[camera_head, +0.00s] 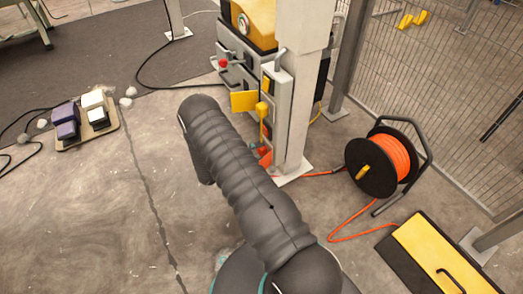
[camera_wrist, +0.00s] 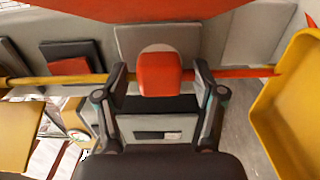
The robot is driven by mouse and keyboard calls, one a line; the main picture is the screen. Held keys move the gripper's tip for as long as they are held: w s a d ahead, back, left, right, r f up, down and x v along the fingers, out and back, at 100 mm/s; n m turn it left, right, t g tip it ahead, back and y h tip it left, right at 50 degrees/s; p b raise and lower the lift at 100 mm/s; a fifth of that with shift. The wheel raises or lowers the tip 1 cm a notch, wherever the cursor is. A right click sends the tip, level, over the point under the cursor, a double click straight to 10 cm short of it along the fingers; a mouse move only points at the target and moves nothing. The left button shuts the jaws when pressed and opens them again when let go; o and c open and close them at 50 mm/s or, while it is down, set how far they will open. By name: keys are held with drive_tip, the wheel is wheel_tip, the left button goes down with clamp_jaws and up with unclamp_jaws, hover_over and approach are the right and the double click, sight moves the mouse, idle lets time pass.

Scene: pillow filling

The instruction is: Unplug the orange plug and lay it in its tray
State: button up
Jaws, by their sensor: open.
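The orange plug (camera_wrist: 159,76) sits in the wrist view against a grey socket plate (camera_wrist: 130,38). My gripper (camera_wrist: 161,70) is open, with one finger on each side of the plug and a visible gap on both sides. An orange cord (camera_wrist: 250,72) runs off to the right at the plug's height. A yellow open-topped tray (camera_wrist: 292,110) is at the right edge; I cannot tell if it is the plug's tray.
A post (camera_head: 299,100) stands close to the panel. A cable reel (camera_head: 384,163) and a yellow-and-black box (camera_head: 437,255) stand to the right, before a mesh fence (camera_head: 440,100). A pallet with blocks (camera_head: 98,136) lies left. The floor between is mostly clear.

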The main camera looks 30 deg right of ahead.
sight(258, 151)
drive_tip(key=shift+c, duration=0.3)
clamp_jaws()
drive_tip(key=shift+a, duration=0.15)
drive_tip(key=shift+s+a+b, duration=0.1)
drive_tip(key=shift+a+b, duration=0.65)
drive_tip(key=shift+a, duration=2.1)
drive_tip(key=shift+a, duration=0.1)
drive_tip(key=a, duration=0.1)
drive_tip(key=a+r, duration=0.2)
drive_tip(key=a, duration=0.1)
